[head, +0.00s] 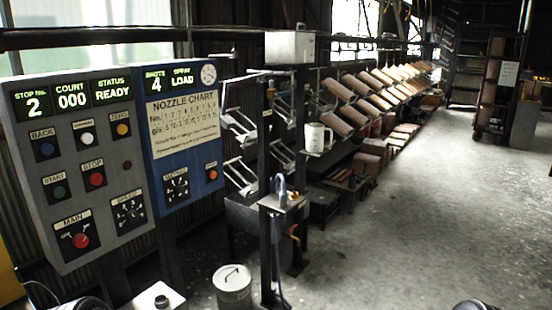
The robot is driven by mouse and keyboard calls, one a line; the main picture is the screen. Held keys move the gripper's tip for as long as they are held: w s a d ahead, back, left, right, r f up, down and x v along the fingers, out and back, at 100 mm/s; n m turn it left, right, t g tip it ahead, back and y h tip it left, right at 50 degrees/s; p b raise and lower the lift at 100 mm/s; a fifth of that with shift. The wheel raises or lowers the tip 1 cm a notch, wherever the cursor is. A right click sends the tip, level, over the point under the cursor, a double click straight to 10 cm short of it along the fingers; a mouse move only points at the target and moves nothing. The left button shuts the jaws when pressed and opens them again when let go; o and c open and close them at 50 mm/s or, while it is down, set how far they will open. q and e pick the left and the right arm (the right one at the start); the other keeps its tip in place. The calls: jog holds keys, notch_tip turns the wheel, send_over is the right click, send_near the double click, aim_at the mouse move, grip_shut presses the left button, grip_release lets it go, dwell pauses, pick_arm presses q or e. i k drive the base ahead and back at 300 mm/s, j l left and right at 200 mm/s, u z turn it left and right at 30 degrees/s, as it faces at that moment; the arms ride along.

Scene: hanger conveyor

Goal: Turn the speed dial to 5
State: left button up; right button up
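The speed dial (130,214) is a small black dial with pale markings, under a "SPEED" label at the lower right of the grey control panel (110,185). The panel stands at the left of the head view. The dial's markings and pointer are too small to read, so I cannot tell its setting. Nothing covers or touches the dial. Neither of my grippers shows; only dark rounded parts, perhaps of my arms, show at the bottom edge.
Left of the dial is the red main switch (80,240); above are the start (58,192) and stop (96,179) buttons. A blue panel (185,150) with another dial (176,188) adjoins on the right. A lidded pail (233,288) stands below. Open floor lies right.

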aim_at(132, 216)
jog(key=i+l+u, duration=0.25)
jog(key=u, duration=0.2)
jog(key=i+l+u, duration=0.15)
jog(key=l+u, duration=0.35)
jog(key=i+l, duration=0.15)
jog(key=l, duration=0.25)
jog(key=i+l+u, duration=0.1)
jog(key=l, duration=0.3)
jog(key=i+l, duration=0.15)
jog(key=l, duration=0.3)
jog(key=i+l+u, duration=0.1)
jog(key=l, duration=0.3)
jog(key=i+l, duration=0.15)
jog(key=l, duration=0.25)
